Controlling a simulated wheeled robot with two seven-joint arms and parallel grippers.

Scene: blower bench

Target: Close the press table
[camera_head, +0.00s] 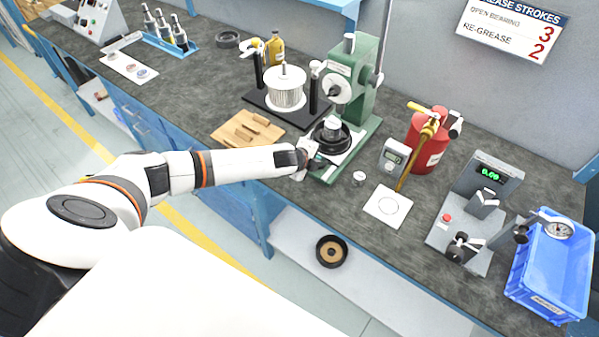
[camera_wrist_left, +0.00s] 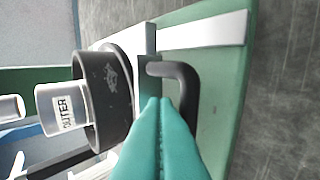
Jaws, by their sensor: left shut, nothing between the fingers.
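The green press (camera_head: 361,95) stands at the back of the bench, with its green base (camera_head: 346,166) reaching toward the front edge. On the base, in front of the column, is the press table, carrying a black ring (camera_head: 318,136) and a pale cylinder (camera_head: 332,125). In the left wrist view the cylinder (camera_wrist_left: 54,108) reads "OUTER" and sits in the black ring (camera_wrist_left: 108,100). A black handle (camera_wrist_left: 188,88) is fixed to the table's grey edge plate (camera_wrist_left: 149,75). My left gripper (camera_head: 318,162) is shut and empty at the handle; its teal fingertips (camera_wrist_left: 160,103) overlap it, contact unclear.
A white rail (camera_wrist_left: 205,32) runs along the green base. A wooden tray (camera_head: 247,129) and a wound stator stand (camera_head: 285,88) are left of the press. A gauge (camera_head: 393,155), a white pad (camera_head: 388,206) and a red grease can (camera_head: 428,140) are right.

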